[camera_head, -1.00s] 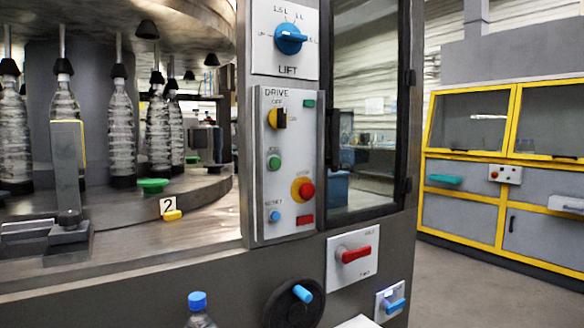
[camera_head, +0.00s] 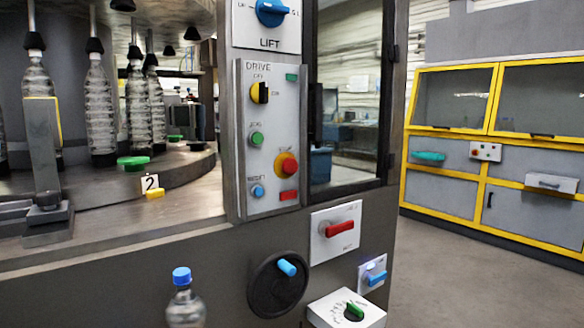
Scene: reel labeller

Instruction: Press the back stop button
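On the DRIVE panel (camera_head: 271,205) of the near machine, a red round stop button (camera_head: 287,165) sits on a yellow base. Which one is the back stop button cannot be told for sure. My gripper is not in view.
Below the panel are a red switch (camera_head: 340,228), a black handwheel (camera_head: 262,285), a blue-handled switch (camera_head: 377,278) and a green dial box (camera_head: 320,312). A blue-capped bottle (camera_head: 183,310) stands in front. Open floor (camera_head: 450,270) lies before the yellow-framed unit (camera_head: 406,190).

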